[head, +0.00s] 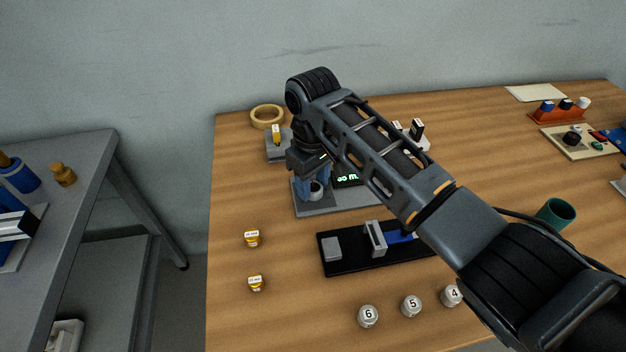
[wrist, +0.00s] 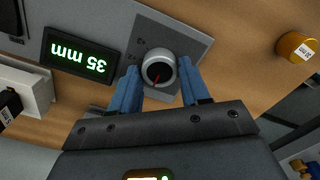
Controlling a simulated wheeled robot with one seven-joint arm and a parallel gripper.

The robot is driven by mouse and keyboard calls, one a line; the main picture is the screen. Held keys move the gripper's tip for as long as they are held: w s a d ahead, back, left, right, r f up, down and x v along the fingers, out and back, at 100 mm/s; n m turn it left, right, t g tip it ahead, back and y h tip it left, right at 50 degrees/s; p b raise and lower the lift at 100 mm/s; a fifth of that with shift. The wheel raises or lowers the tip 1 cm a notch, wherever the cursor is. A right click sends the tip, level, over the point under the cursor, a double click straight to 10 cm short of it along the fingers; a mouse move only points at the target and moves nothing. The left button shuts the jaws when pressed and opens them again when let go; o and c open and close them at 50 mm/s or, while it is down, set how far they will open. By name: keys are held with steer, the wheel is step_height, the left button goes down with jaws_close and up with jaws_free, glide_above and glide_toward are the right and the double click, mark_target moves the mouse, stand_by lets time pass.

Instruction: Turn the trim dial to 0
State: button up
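The trim dial (wrist: 158,72) is a round grey-white knob with a dark face and a red pointer line, on a grey panel (wrist: 192,42). The pointer slants toward the lower left of the wrist view. In the head view my gripper (head: 313,188) stands over the dial's base plate (head: 340,203). The green display (wrist: 79,55) reads 35 mm, upside down in the wrist view.
A black fixture (head: 338,267) with a blue part lies in front. Numbered grey weights (head: 368,316) stand near the front edge. Two yellow-banded weights (head: 252,238) are at the left, and a tan ring (head: 266,116) is behind. My arm hides part of the table.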

mark_target(313, 187)
steer(key=o, duration=0.4)
steer(key=shift+c, duration=0.2)
steer(key=shift+r, duration=3.95)
steer(key=shift+s, duration=0.1)
